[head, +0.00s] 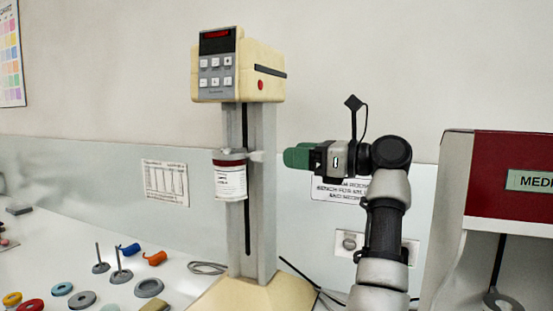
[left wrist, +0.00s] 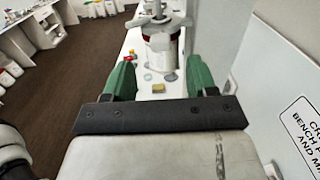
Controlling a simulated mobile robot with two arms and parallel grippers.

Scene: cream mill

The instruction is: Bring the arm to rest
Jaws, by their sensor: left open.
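My left gripper (head: 300,158) has green fingers and points left towards the cream mill (head: 262,70), to the right of its column. In the left wrist view its two fingers (left wrist: 160,70) stand wide apart with nothing between them. A jar with a dark red band and white label (head: 231,182) hangs in the mill's grey holder (head: 232,155). The jar also shows beyond the fingers in the left wrist view (left wrist: 161,52); a gap separates it from the fingertips in the head view. My right gripper is not in view.
A cabinet with a red front (head: 510,180) stands at the right. Several rings, a blue piece (head: 130,249), an orange piece (head: 154,258) and upright pegs lie on the white bench at the left. A wall panel with a sign (left wrist: 305,130) is close on the right in the left wrist view.

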